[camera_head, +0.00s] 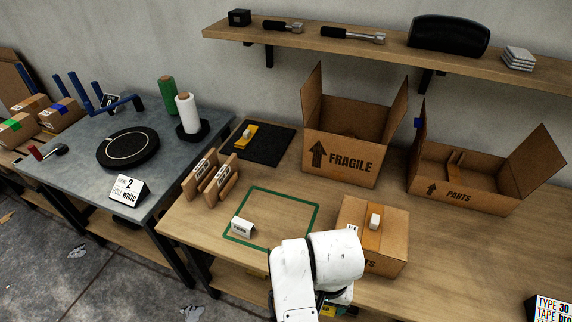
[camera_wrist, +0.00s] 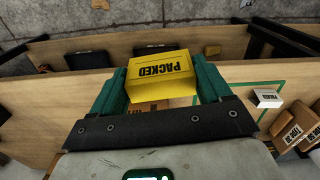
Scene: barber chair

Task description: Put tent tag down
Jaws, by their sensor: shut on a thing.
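A yellow tent tag (camera_wrist: 160,72) marked PACKED is between the two green fingers of my gripper (camera_wrist: 162,86), which is shut on it. In the head view my white arm hides most of the gripper, at the front edge of the wooden table (camera_head: 190,235). The wrist view shows the tag held out near the table edge, with grey floor beyond. I cannot tell its exact height.
A green outlined square (camera_head: 281,192) on the table holds a small white tent sign (camera_head: 242,227). A closed carton (camera_head: 390,257) stands right of it. Open FRAGILE (camera_head: 350,160) and PARTS (camera_head: 459,196) boxes stand behind. Most of the square is bare.

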